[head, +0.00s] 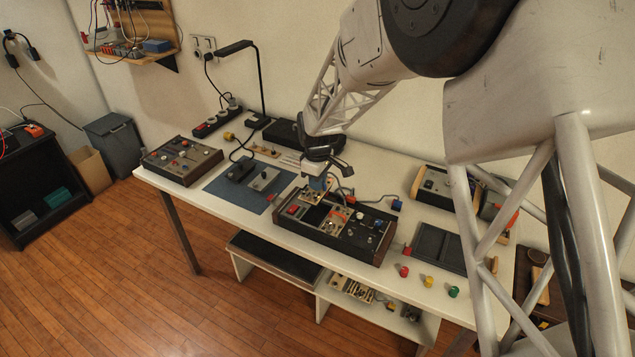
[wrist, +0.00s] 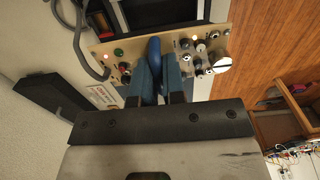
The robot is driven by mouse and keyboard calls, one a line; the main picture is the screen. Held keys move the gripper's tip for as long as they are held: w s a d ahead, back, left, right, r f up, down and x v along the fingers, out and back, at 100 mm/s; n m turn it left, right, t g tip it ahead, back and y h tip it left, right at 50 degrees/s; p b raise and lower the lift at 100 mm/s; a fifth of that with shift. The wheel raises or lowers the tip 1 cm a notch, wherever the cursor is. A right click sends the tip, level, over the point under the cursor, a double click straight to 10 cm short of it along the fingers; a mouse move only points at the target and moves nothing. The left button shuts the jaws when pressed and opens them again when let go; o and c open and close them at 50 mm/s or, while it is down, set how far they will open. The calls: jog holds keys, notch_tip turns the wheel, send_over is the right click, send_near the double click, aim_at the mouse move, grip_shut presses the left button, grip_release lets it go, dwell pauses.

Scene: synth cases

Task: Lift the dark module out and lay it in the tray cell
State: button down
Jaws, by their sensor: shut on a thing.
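My gripper (head: 318,182) is above the rear left part of the wood-sided case (head: 376,252). Its blue fingers (wrist: 161,78) are shut on a blue part that stands up from a tan-faced module (head: 311,197). That module shows in the wrist view (wrist: 104,54) with several knobs, sockets and small lamps on its face. It appears to be over the case; its lower side is hidden. Whether it is the module the task calls dark, I cannot tell. Another tan module (head: 335,222) sits in the case beside a dark gap. The dark tray (head: 437,246) lies right of the case, with no module visible in it.
A grey cable (wrist: 92,65) runs close beside the held module. A blue mat (head: 225,189) with two small boxes lies to the left. Red, yellow and green knobs (head: 428,282) stand along the front edge. A second device (head: 434,184) stands behind the tray.

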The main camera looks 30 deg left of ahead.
jog(key=shift+r, duration=0.45)
jog(key=shift+r, duration=1.05)
jog(key=shift+r, duration=0.25)
dwell(0.5)
jog(key=shift+w+d+f, duration=0.1)
jog(key=shift+d+f, duration=0.05)
jog(key=shift+d, duration=0.5)
jog(key=s+d+f, duration=0.2)
jog(key=d+f, duration=0.1)
jog(key=d, duration=0.9)
jog(key=s+d+f, duration=0.3)
jog(key=d, duration=1)
jog(key=s+d+f, duration=0.2)
jog(key=d+f, duration=0.1)
jog(key=d, duration=1)
jog(key=shift+s+f, duration=0.25)
jog(key=shift+f, duration=0.05)
jog(key=shift+w, duration=0.1)
